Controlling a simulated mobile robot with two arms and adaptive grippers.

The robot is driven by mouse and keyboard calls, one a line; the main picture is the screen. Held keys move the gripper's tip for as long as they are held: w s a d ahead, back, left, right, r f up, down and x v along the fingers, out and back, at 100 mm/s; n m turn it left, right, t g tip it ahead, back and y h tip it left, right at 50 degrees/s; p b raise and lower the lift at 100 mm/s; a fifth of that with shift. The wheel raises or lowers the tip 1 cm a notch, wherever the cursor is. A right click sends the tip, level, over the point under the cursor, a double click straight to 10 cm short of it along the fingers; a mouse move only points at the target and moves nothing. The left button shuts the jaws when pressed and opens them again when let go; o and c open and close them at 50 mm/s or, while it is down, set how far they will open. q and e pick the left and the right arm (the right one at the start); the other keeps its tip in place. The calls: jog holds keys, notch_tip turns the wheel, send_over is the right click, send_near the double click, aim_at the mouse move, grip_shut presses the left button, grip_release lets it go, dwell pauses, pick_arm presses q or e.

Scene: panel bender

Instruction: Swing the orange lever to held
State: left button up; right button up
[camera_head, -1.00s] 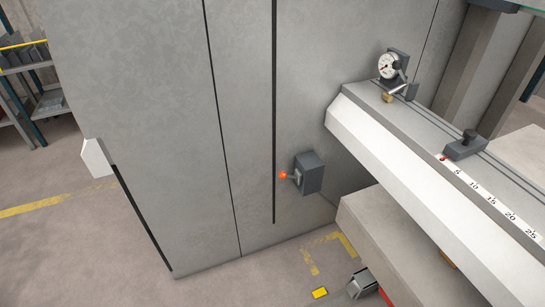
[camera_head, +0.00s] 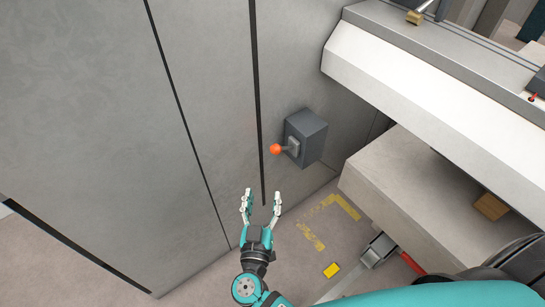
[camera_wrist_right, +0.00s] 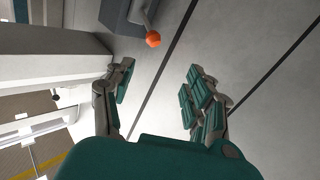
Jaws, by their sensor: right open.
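The orange lever is a short metal arm with an orange ball knob (camera_head: 275,149), on a dark grey box (camera_head: 312,136) fixed to the grey machine panel. The lever points left from the box. My right gripper (camera_head: 262,196) is open and empty, below and slightly left of the knob in the head view, with a gap between them. In the right wrist view the knob (camera_wrist_right: 153,39) shows ahead, beyond and between the two open fingers (camera_wrist_right: 158,88). My left gripper is not in view.
The white machine beam (camera_head: 420,85) juts out to the right above the box. A lower grey block (camera_head: 420,190) stands under it. A foot pedal (camera_head: 377,250) and a yellow block (camera_head: 331,270) are on the floor. Left of the lever the panel is flat and clear.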

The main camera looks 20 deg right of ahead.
send_near(275, 153)
jog(key=b+x, duration=0.2)
jog(key=x, duration=0.9)
jog(key=shift+w+f, duration=0.1)
jog(key=shift+w, duration=0.05)
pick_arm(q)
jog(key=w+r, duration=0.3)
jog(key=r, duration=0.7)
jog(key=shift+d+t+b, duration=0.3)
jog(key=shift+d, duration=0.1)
pick_arm(e)
jog(key=shift+w+d, duration=0.2)
jog(key=shift+w, duration=0.4)
grip_shut()
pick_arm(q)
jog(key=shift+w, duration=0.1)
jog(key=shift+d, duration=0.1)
